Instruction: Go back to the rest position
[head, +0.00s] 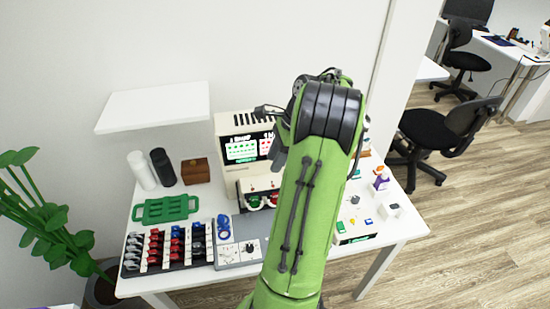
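My green arm (302,210) rises from the bottom of the head view and bends at a dark joint in front of the table. My gripper (279,148) shows only in part, as dark grey pieces at the left side of that joint. The arm covers the rest of it. Its fingers cannot be made out, so I cannot tell whether it is open or shut or holds anything. No rest position is marked in view.
A white table (205,280) bears a cream machine with a screen (243,150), a green tray (165,209), a rack of red and dark switches (165,247) and a wooden box (195,171). A white shelf (155,106) juts out above. A plant (50,225) stands left; office chairs (440,132) stand right.

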